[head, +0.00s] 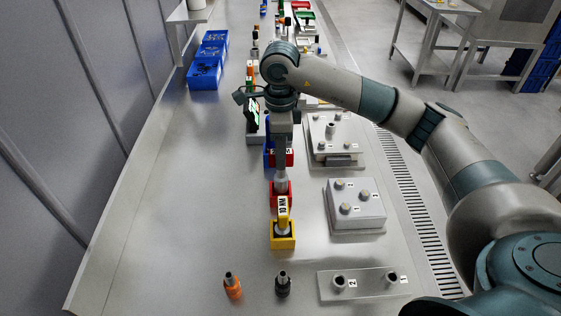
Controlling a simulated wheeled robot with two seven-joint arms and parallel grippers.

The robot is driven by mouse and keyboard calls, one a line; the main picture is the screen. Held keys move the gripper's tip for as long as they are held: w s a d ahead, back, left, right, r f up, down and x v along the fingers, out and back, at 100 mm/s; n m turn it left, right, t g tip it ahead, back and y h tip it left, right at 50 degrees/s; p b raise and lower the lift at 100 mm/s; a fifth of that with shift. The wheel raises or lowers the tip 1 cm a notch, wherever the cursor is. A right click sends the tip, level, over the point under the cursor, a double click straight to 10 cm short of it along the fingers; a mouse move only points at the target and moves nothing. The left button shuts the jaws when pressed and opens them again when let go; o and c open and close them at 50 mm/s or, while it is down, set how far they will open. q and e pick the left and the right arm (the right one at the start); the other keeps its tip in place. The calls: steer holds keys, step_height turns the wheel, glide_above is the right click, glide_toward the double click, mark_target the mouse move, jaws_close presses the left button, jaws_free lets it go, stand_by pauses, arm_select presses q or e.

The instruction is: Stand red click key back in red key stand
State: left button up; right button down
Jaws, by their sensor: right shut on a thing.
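My right gripper (281,170) points down over the row of stands, shut on the red click key, which its fingers mostly hide. A grey end shows below the fingers, right above the red key stand (272,196). I cannot tell whether the key is seated in the stand or just over it. The yellow key (283,208) stands upright in its yellow stand (283,241), in front of the red stand and partly covering it. My left gripper is out of view.
A blue stand (267,158) is just behind the gripper. Grey fixtures (371,215) with pegs stand to the right. An orange tool (233,288) and a black tool (283,287) are at the front. Blue bins (205,75) are at back left. The bench's left side is clear.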

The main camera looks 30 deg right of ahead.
steer(key=shift+f+p, duration=0.55)
step_height(320, 180, down, 2)
steer(key=shift+p, duration=0.6)
steer(key=shift+f, duration=0.45)
steer(key=shift+f, duration=0.15)
steer(key=c, duration=1.6)
jaws_free()
steer(key=shift+o, duration=0.2)
